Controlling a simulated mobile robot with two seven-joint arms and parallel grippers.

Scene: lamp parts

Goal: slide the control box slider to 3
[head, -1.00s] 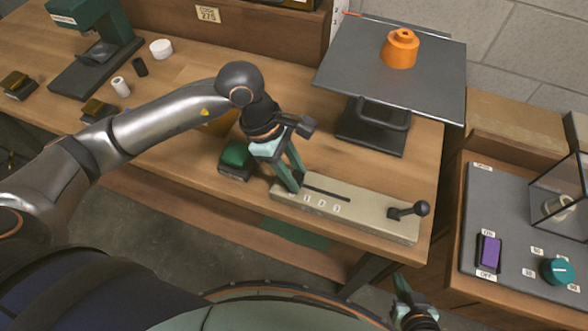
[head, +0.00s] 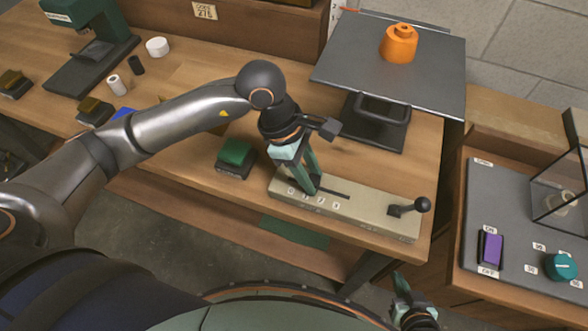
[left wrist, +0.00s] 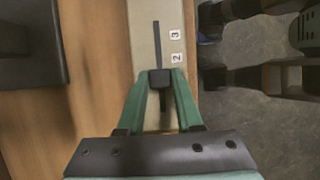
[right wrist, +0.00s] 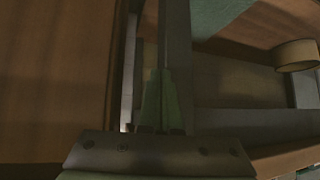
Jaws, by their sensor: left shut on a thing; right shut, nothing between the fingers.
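The control box (head: 372,216) is a long beige box at the front edge of the bench, with a dark slot and a row of number labels. In the left wrist view, the dark slider knob (left wrist: 160,78) sits in the slot, just short of the label 2 (left wrist: 176,57). The label 3 (left wrist: 174,35) is farther along, with empty slot beside it. My left gripper (head: 314,190) is shut on the knob from above; its fingers hide part of the slot. My right gripper (head: 403,285) is shut and empty, low in front of the bench.
A black lever with a ball knob (head: 422,205) stands at the box's right end. A green-topped block (head: 236,153) lies left of the box. Behind it stands a dark plate on a stand (head: 385,75) with an orange part (head: 399,43). A switch panel (head: 515,225) is at right.

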